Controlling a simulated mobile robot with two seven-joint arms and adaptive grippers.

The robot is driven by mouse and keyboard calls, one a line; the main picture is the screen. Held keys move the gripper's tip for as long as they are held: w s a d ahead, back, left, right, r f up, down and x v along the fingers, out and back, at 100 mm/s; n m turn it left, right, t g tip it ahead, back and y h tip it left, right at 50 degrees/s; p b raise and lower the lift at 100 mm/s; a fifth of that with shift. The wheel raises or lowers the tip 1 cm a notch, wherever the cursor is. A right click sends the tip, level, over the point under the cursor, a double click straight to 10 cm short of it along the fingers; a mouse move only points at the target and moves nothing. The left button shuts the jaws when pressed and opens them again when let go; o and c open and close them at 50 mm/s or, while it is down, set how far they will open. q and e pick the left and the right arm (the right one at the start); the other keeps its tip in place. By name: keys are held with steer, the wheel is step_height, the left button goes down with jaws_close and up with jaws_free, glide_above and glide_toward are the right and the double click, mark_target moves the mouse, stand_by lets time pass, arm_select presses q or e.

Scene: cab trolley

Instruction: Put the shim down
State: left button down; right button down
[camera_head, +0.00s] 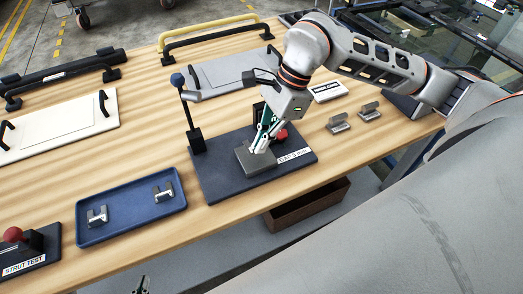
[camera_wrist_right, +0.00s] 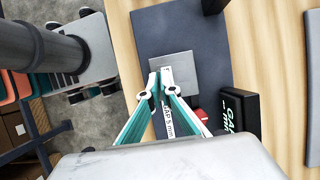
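My right gripper (camera_head: 262,147) points down at the grey block (camera_head: 246,162) on the dark gauge plate (camera_head: 225,182), which is labelled GAP 5 mm. In the right wrist view, the fingertips (camera_wrist_right: 161,76) are close together over the block (camera_wrist_right: 184,66). A small pale piece between them looks like the upright tab of a shim (camera_wrist_right: 166,70); the rest of it is hidden. Two forked metal shims (camera_head: 97,216) (camera_head: 164,192) lie apart in the blue tray (camera_head: 130,229). Only the tips of my left gripper (camera_head: 142,286) show at the bottom edge, and their opening is unclear.
Two metal pieces with tabs (camera_head: 338,124) (camera_head: 369,111) lie on the wooden table right of the plate, near a white label (camera_head: 328,91). A lever post (camera_head: 192,125) and red knob (camera_head: 281,135) stand on the plate. A strut test stand (camera_head: 32,248) is at left. Bare wood surrounds the tray.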

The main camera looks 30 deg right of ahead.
steer(key=shift+f, duration=1.85)
steer(key=shift+f, duration=0.15)
steer(key=c, duration=2.3)
jaws_free()
steer(key=v, duration=1.2)
